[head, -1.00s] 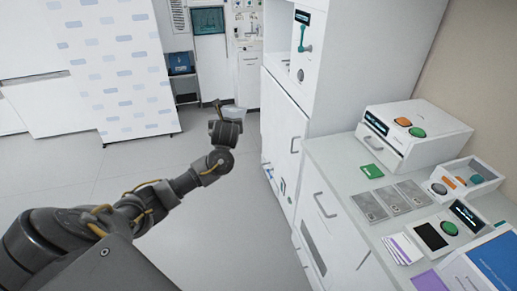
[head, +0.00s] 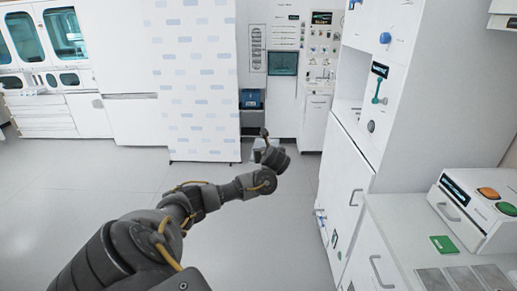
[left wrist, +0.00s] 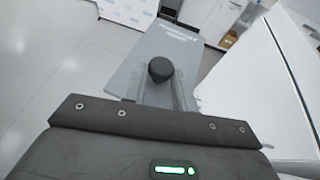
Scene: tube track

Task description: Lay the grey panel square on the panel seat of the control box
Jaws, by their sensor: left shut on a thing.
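My left gripper (head: 266,148) is held out in front of me over the floor. In the left wrist view the gripper (left wrist: 161,85) is shut on the grey panel (left wrist: 150,48), a flat plate with a round black knob (left wrist: 160,69) and faint pale lettering near its far edge. In the head view the panel is mostly hidden behind the gripper. A white box with orange and green buttons (head: 462,212) stands on the counter at right, cut by the picture edge. I cannot tell whether it is the control box; no panel seat is clear. My right gripper is not in view.
The white counter (head: 400,215) at right bears a green card (head: 443,244) and grey plates (head: 455,280). A tall white cabinet (head: 430,110) stands behind it. A patterned screen (head: 200,125) and a wall of controls (head: 318,45) are farther back. The floor at left is clear.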

